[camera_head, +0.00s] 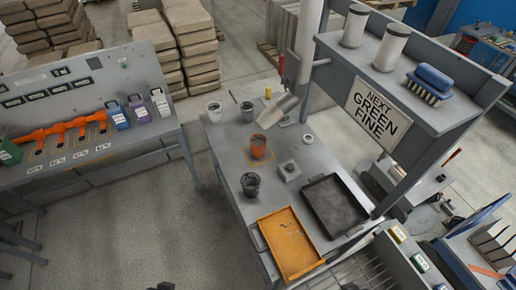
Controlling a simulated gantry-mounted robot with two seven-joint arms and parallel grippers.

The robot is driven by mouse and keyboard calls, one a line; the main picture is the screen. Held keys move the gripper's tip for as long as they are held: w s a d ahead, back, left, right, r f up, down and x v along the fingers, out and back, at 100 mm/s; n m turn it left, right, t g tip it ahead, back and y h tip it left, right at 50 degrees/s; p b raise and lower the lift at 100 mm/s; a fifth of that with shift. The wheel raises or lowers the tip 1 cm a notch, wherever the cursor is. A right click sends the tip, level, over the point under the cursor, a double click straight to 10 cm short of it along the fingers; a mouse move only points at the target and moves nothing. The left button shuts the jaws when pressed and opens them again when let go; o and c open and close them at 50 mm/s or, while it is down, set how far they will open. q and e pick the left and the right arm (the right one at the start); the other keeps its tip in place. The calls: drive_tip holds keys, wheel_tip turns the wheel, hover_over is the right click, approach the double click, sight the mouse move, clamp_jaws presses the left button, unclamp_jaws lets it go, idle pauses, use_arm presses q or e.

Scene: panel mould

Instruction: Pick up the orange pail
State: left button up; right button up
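The orange pail (258,147) stands upright on the grey workbench (225,152), inside a thin orange outline marked on the top. It looks dark inside. A dark grey pail (251,184) stands nearer the front, and a white pail (214,111) and a grey pail (247,110) stand at the back left.
A metal spout (276,110) hangs behind the orange pail. A small grey block (289,170) sits to its right. A black tray (333,204) and a yellow-orange tray (290,243) lie toward the front. A shelf (350,45) with two canisters and a brush overhangs the right.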

use_arm(q)
drive_tip(key=shift+o, duration=0.5)
drive_tip(key=o, duration=0.9)
drive_tip(key=shift+c, duration=0.2)
drive_tip(key=shift+d, duration=0.1)
